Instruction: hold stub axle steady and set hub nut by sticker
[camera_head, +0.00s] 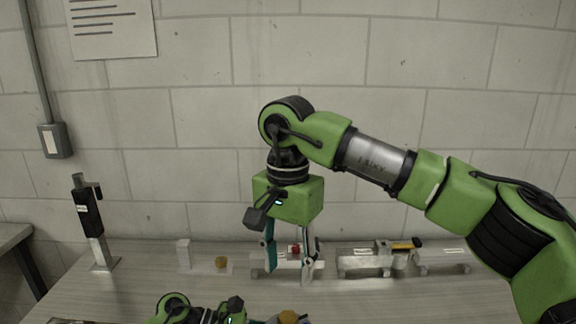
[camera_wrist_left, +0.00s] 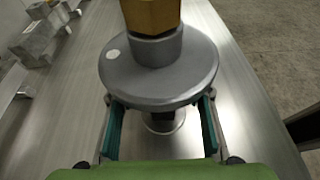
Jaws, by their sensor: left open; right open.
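In the left wrist view a grey stub axle with a round flange (camera_wrist_left: 150,82) stands upright, with a gold hex nut (camera_wrist_left: 152,15) on top and a small pale round sticker (camera_wrist_left: 113,54) on the flange. My left gripper (camera_wrist_left: 160,100) is open, with one finger on each side below the flange; contact cannot be told. In the head view the gold nut (camera_head: 289,317) shows at the bottom edge, beside my left wrist. My right gripper (camera_head: 290,277) is open and points down over the back of the bench, away from the axle. A small red item (camera_head: 295,248) shows between its fingers, apparently behind them.
Labelled holders (camera_head: 360,262) line the bench's back right, with a yellow and black tool (camera_head: 404,245) on them. A gold piece (camera_head: 221,262) and a white block (camera_head: 183,254) stand left of my right gripper. A black device on a stand (camera_head: 88,212) is far left.

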